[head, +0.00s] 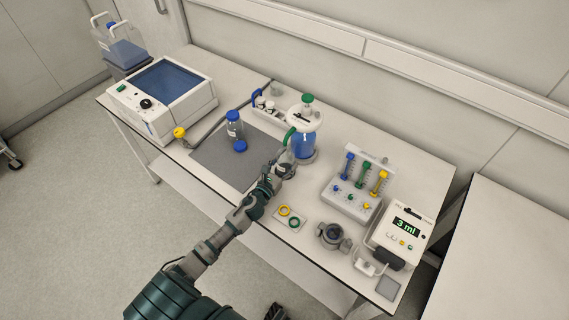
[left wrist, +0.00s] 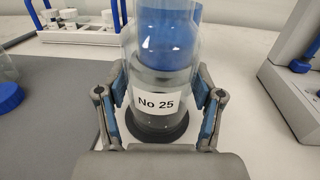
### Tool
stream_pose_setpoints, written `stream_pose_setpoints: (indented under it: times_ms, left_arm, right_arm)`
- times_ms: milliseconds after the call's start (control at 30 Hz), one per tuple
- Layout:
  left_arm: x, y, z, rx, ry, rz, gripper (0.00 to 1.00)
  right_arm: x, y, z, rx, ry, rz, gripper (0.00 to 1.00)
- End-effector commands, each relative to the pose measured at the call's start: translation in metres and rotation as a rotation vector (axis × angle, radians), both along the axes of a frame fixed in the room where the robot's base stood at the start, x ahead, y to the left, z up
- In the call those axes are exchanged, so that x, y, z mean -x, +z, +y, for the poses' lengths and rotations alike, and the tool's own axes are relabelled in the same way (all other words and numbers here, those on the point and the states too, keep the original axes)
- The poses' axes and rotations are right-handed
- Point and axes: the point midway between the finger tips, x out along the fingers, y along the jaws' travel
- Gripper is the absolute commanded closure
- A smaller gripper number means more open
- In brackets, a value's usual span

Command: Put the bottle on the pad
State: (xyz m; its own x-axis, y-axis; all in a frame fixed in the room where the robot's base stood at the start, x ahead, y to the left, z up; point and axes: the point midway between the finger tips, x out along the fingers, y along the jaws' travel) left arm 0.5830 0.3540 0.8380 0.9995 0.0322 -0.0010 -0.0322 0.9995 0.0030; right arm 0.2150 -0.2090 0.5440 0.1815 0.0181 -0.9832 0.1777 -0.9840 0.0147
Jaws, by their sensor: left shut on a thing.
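My left gripper (head: 284,168) is shut on a clear bottle with a white "No 25" label (left wrist: 158,103), which stands upright between the fingers (left wrist: 160,120). Blue and a dark round base show through or behind its glass; I cannot tell its contents. In the head view the gripper is just right of the large grey pad (head: 215,160), in front of the glass vessel with blue liquid (head: 303,145). That pad also shows in the left wrist view (left wrist: 50,125). A smaller grey square pad (head: 388,287) lies by the "3 ml" device. My right gripper is out of view.
A rack (head: 354,188) with coloured valves, rings (head: 289,217), a dark round fitting (head: 332,235) and the "3 ml" device (head: 400,233) stand right. A white box machine (head: 165,100) stands left.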

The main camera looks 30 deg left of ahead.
Motion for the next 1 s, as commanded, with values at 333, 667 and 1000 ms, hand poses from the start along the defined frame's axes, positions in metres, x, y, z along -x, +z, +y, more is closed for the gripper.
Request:
stream_pose_setpoints:
  times_ms: [333, 667, 1000]
  left_arm:
    - [0.000, 0.000, 0.001, 0.001, 0.000, -0.001, 0.08]
    - [0.022, 0.000, -0.001, 0.001, 0.000, 0.002, 0.08]
    - [0.096, 0.000, -0.003, 0.001, 0.000, 0.001, 0.08]
  right_arm:
    - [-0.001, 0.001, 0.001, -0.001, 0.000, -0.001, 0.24]
    - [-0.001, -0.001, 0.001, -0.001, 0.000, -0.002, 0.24]
    - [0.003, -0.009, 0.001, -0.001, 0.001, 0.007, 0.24]
